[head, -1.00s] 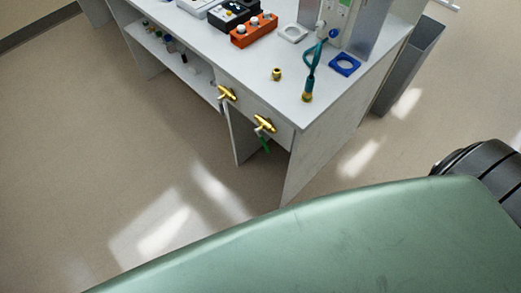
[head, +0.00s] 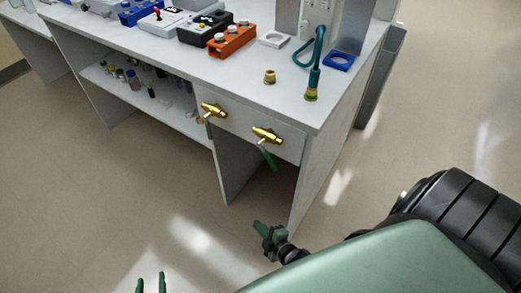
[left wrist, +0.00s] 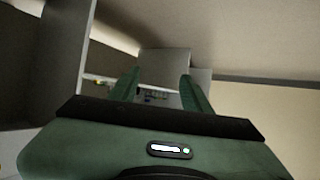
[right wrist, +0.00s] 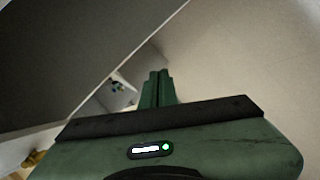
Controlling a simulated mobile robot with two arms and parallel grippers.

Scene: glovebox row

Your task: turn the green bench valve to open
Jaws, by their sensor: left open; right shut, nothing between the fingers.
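The green bench valve (head: 266,134) is a brass body on the bench's front panel, with a green handle (head: 268,158) hanging down and slanting slightly right. My right gripper (head: 260,228) is shut and empty, below the valve and in front of the bench's end leg. In the right wrist view its fingers (right wrist: 158,75) are together, and a brass piece (right wrist: 35,158) shows at the lower left; which valve it belongs to I cannot tell. My left gripper (head: 151,280) is open and empty at the bottom edge, well away from the valve. Its spread fingers also show in the left wrist view (left wrist: 160,85).
A second brass valve (head: 213,110) sits left of the green one. The benchtop (head: 235,85) bears an orange block (head: 232,40), a brass fitting (head: 270,76) and a teal hose (head: 314,78). A shelf below holds several small bottles. The floor (head: 100,200) in front is clear.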

